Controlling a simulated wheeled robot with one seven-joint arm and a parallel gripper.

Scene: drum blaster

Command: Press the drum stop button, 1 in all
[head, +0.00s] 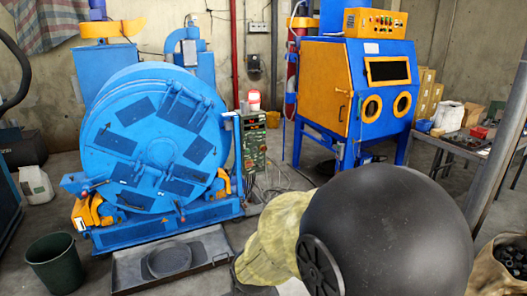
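The blue drum blaster (155,140) stands at the left with its big round drum face turned toward me. A narrow grey-green control box (253,142) stands upright just right of the drum. It has a small dark display near its top and several small buttons and labels below. The stop button is too small to single out among them. My arm fills the lower middle and right, with a large black rounded joint and a yellowish covered link, well below and in front of the control box. My gripper's fingers do not show.
A metal tray (125,272) lies on the floor before the drum, with a dark green bucket (55,262) left of it. A blue and orange cabinet (355,90) stands behind right. A cluttered table (470,142) and a slanted post (503,135) are at right. Cables lie near the control box.

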